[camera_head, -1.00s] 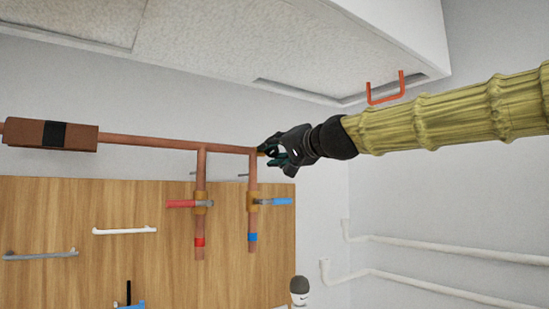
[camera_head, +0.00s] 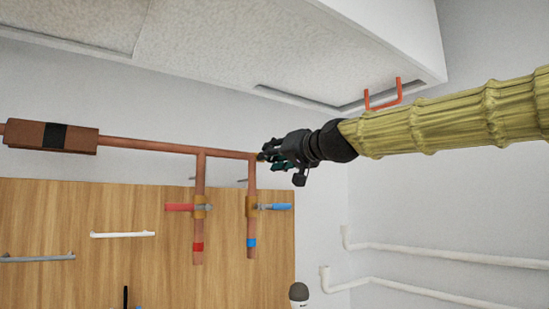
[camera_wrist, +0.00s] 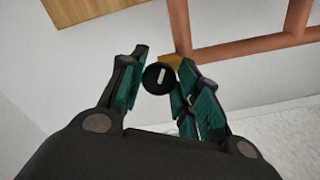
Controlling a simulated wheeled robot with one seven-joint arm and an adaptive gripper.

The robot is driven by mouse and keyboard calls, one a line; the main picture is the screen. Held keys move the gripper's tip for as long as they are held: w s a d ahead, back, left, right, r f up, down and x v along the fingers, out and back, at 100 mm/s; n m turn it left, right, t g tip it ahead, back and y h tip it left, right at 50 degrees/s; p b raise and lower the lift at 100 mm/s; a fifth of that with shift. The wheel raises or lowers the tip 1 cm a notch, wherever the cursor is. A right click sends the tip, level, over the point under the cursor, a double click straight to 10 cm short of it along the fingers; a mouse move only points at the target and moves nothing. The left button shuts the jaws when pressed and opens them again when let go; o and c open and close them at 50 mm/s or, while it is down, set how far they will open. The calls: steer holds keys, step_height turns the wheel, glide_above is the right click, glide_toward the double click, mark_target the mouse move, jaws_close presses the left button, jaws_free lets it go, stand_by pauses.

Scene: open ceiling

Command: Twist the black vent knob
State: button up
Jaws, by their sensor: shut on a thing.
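The black vent knob (camera_wrist: 159,78) shows in the wrist view as a round black disc with a pale slot mark, near the orange-brown end of the copper pipe. My gripper (camera_wrist: 160,72) has its dark and teal fingers on either side of the knob, shut on it. In the head view my gripper (camera_head: 264,156) is at the right end of the horizontal copper pipe (camera_head: 175,147). The knob is hidden behind my fingers there.
Two pipes drop from the copper pipe, with a red valve handle (camera_head: 180,208) and a blue one (camera_head: 278,207). A wooden panel (camera_head: 70,212) stands behind. A ceiling edge with a red handle (camera_head: 384,100) is above my arm. White pipes (camera_head: 430,248) run along the right wall.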

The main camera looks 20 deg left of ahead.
steer(key=shift+r, duration=0.1)
steer(key=o, duration=1)
steer(key=v, duration=1.2)
steer(key=shift+f, duration=0.2)
